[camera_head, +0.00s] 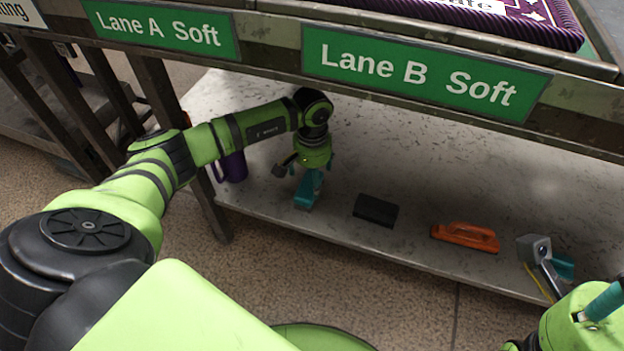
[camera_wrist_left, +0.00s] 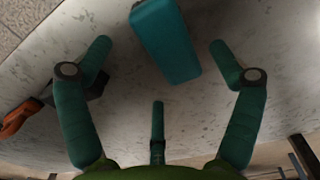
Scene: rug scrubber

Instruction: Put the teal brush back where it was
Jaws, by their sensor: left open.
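The teal brush (camera_head: 303,201) is on the grey lower shelf (camera_head: 410,180), near its front edge. In the left wrist view the brush (camera_wrist_left: 166,42) is a teal block, with its far end cut off by the top edge. My left gripper (camera_head: 309,183) is directly above the brush, pointing down. In the wrist view my left gripper (camera_wrist_left: 160,48) is open, with teal fingers spread on either side of the brush and gaps on both sides. Part of my right gripper (camera_head: 577,276) shows at the lower right; its jaws are not clear.
A dark block (camera_head: 376,210) and an orange brush (camera_head: 465,237) lie to the right along the shelf's front. A purple mug (camera_head: 234,167) stands at the left end. The upper bench, with green signs "Lane A Soft" (camera_head: 165,30) and "Lane B Soft" (camera_head: 420,75), overhangs the shelf.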

